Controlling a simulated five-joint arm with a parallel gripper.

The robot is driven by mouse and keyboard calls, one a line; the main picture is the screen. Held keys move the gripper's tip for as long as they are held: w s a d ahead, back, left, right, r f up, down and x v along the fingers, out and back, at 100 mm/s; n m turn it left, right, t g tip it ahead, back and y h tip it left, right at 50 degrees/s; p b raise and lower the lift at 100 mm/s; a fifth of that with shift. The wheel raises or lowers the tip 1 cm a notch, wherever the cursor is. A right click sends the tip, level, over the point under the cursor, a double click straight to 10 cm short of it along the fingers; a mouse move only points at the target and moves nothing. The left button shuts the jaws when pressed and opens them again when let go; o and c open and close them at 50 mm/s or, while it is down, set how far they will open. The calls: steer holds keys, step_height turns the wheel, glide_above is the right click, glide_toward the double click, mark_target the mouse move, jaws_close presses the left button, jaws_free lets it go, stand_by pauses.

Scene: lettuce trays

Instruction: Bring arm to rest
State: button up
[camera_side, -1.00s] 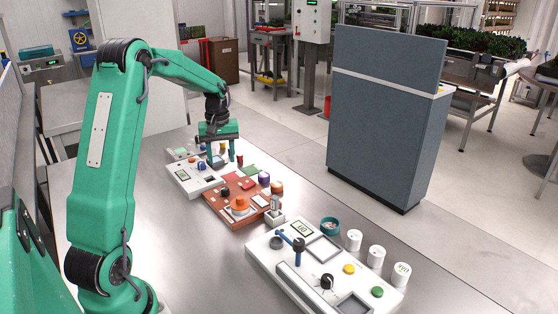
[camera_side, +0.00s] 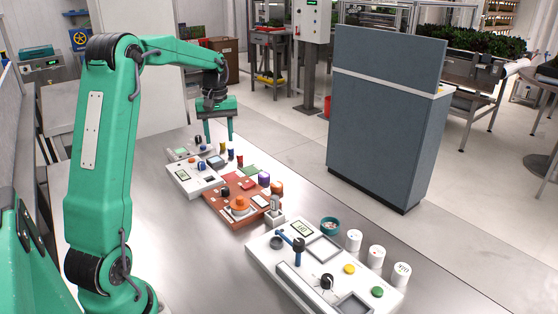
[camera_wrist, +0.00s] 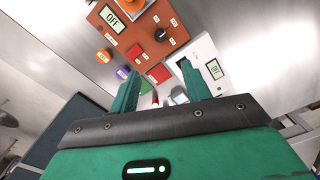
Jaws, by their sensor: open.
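My gripper (camera_side: 218,138) is open and empty in the side view, raised above the far end of the steel table (camera_side: 160,225). Its two green fingers point down and stand apart, clear of the panels below. In the wrist view my gripper (camera_wrist: 157,82) shows both fingers spread with nothing between them. Beyond them are the red-brown panel (camera_wrist: 125,40) with an OFF display and the white panel (camera_wrist: 203,52) with another OFF display. In the side view the red-brown panel (camera_side: 215,207) and white panel (camera_side: 183,184) lie below and in front of my gripper.
A larger white panel (camera_side: 262,262) with a blue lever (camera_side: 298,243) lies nearer on the table. A grey partition (camera_side: 380,125) stands beyond the table. The air around my gripper is free.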

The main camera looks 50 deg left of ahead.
steer(key=s+d+r+m+t+y, duration=0.1)
steer(key=s+d+r+m, duration=0.2)
steer(key=d, duration=0.6)
steer(key=s+d+r+m+t, duration=0.2)
steer(key=d+r+m, duration=0.15)
steer(key=d, duration=0.55)
steer(key=s+d+f+m+t+h, duration=0.1)
steer(key=s+d+f+m+t, duration=0.1)
steer(key=s+d+m, duration=0.4)
steer(key=s+d, duration=0.5)
steer(key=shift+s+f+t, duration=0.25)
steer(key=shift+f+t, duration=0.05)
steer(key=shift+f, duration=0.05)
